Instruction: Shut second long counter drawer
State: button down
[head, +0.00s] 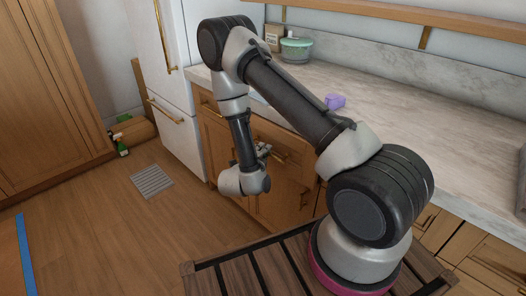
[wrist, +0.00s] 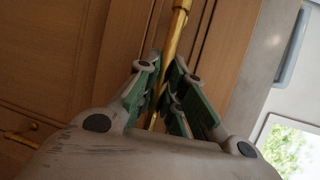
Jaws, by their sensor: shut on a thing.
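My gripper (head: 262,152) is in front of the wooden counter fronts, with its fingers shut on a brass bar handle. In the wrist view the handle (wrist: 178,22) runs between the green-padded fingers of my gripper (wrist: 167,90). The wooden drawer front (head: 288,142) is behind my gripper in the head view, partly hidden by my arm. I cannot tell how far it stands out from the counter. The wood panel (wrist: 212,45) beside the handle fills much of the wrist view.
The marble countertop (head: 430,110) holds a purple block (head: 335,101), a green-lidded glass bowl (head: 296,50) and a small box (head: 274,37). A white fridge (head: 178,125) stands left of the counter. A floor vent (head: 151,181) lies on clear wooden floor.

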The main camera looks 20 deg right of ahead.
jog(key=d, duration=0.1)
jog(key=w+d, duration=0.1)
jog(key=d, duration=0.1)
jog(key=shift+w+d, duration=0.3)
jog(key=c, duration=1.5)
grip_release()
jog(key=v, duration=1.2)
jog(key=shift+d, duration=0.15)
